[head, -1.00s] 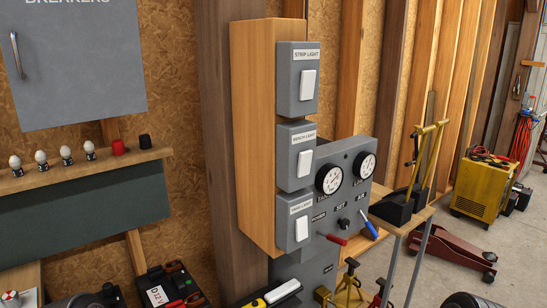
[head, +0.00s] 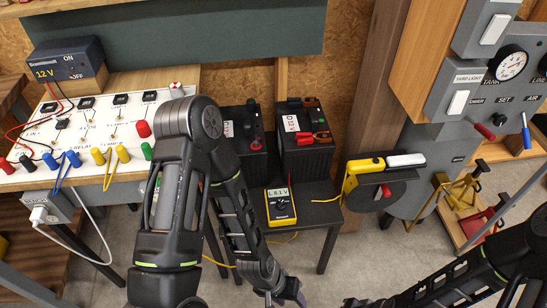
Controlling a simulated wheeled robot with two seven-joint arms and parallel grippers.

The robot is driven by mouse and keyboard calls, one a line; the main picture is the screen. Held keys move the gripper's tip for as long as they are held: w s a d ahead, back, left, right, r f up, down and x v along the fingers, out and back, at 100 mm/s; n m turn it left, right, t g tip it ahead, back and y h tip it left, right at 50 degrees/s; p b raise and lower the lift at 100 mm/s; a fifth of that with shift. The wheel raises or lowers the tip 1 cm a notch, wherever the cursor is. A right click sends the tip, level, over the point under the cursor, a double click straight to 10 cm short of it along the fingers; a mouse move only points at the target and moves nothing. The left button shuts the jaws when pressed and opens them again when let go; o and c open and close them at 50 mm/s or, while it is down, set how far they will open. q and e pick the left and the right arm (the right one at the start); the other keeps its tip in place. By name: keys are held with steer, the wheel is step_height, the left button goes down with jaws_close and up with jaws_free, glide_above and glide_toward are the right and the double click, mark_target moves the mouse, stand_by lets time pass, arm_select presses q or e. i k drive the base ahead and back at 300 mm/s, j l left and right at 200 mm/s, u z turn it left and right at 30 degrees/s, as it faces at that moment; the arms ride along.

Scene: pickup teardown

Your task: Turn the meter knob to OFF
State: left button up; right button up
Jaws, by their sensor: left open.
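The yellow meter (head: 281,207) lies on the dark low table in front of two black batteries. Its lit display (head: 278,193) shows characters too small to read surely. Its dark round knob (head: 282,206) sits below the display; the pointer's setting cannot be made out. My left arm reaches down past the meter's left side. My left gripper (head: 288,294) is open at the bottom edge, below and apart from the meter, and looks empty. My right arm comes in at lower right; only a dark end (head: 358,302) shows at the bottom edge, its jaws unclear.
Two black batteries (head: 305,150) stand behind the meter. A yellow tool (head: 364,172) and a white-topped item (head: 405,160) lie to the right. A wired relay board (head: 100,135) fills the left. Yellow leads (head: 327,200) run near the meter. Jack stands (head: 455,195) are on the floor.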

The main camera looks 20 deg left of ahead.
mark_target(280, 205)
steer(key=u, duration=0.75)
